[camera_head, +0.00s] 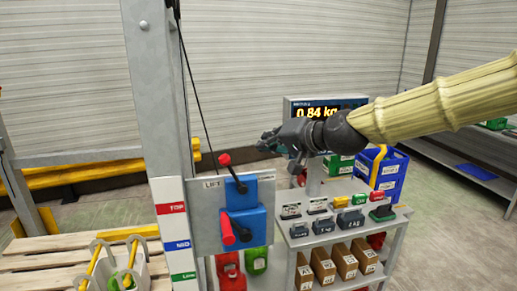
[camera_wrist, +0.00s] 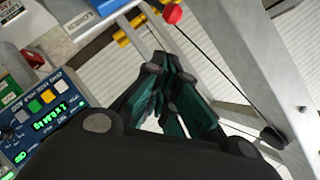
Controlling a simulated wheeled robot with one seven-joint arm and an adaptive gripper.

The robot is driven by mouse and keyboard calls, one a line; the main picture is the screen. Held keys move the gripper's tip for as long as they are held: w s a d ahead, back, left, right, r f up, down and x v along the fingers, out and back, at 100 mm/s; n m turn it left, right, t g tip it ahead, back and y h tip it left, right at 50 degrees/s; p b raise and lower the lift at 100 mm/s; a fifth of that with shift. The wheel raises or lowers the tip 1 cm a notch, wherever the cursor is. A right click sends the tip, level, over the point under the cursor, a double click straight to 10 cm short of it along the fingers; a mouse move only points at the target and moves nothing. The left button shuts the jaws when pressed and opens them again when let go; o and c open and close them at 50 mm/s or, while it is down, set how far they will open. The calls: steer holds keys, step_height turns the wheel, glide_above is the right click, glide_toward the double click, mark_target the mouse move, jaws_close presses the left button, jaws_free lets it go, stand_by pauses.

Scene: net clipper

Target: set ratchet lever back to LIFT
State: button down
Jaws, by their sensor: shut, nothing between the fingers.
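A grey plate (camera_head: 206,236) on the post carries two blue housings. From the upper blue housing (camera_head: 242,190) a black lever with a round red knob (camera_head: 224,159) points up and left. A LIFT label (camera_head: 212,184) is left of that housing; a second label (camera_head: 266,178) on the right is too small to read. A crank with a red handle (camera_head: 227,232) is at the lower blue housing (camera_head: 247,228). My gripper (camera_head: 264,143) is shut and empty, above and right of the red knob, apart from it. In the wrist view its dark green fingers (camera_wrist: 168,95) are together, and a red knob (camera_wrist: 172,14) shows beyond.
The tall grey post (camera_head: 157,90) and a dark cable (camera_head: 196,85) stand left of my gripper. A shelf cart (camera_head: 325,232) with weights and boxes is below right, with a scale display (camera_head: 318,112) behind. A pallet (camera_head: 75,262) is at lower left.

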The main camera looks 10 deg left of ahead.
steer(key=shift+b+v, duration=0.35)
steer(key=shift+v, duration=1.15)
steer(key=shift+f, duration=0.1)
